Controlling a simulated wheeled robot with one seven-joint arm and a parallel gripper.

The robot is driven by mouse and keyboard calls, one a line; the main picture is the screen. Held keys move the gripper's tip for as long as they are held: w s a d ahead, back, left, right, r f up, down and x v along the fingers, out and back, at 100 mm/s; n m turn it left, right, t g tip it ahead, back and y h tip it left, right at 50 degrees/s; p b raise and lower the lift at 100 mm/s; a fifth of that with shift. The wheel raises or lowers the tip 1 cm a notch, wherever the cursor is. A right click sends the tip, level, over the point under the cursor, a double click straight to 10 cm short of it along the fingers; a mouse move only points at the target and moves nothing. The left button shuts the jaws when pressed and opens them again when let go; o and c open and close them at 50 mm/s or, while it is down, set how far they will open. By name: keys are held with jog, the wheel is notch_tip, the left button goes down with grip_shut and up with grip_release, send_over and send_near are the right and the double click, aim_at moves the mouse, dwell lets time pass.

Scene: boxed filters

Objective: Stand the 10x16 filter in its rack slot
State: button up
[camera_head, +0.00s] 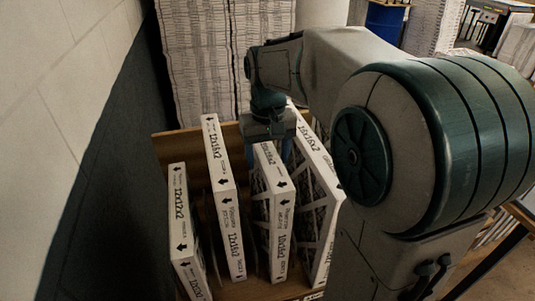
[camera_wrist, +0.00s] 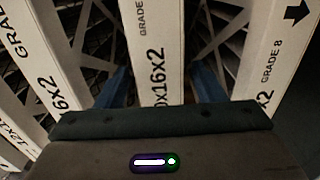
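The 10x16x2 filter (camera_head: 281,205) is a white-framed box filter standing upright in the wooden rack, third from the left. Its top edge (camera_wrist: 157,50) runs up the middle of the wrist view, with the start of its label cut off. My gripper (camera_head: 270,150) is right over the far part of this filter, pointing down. In the wrist view its blue fingers (camera_wrist: 160,88) straddle the filter, one on each side, with narrow gaps that look open. The fingertips are hidden down between the filters, as is the filter's bottom in the slot.
The 12x12x2 (camera_head: 184,230) and 12x16x2 (camera_head: 227,210) filters stand to the left, and a 16x16x2 filter (camera_head: 318,155) stands close on the right. The wooden rack (camera_head: 170,148) has a back board. Stacked white goods (camera_head: 205,60) rise behind; a wall is left.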

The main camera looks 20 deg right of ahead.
notch_tip(320, 180, up, 13)
jog(key=p, duration=0.1)
jog(key=s+f+t, duration=0.3)
jog(key=s+f, duration=1.2)
jog(key=f, duration=0.1)
jog(key=shift+f, duration=0.4)
jog(key=shift+s, duration=0.1)
dwell(0.7)
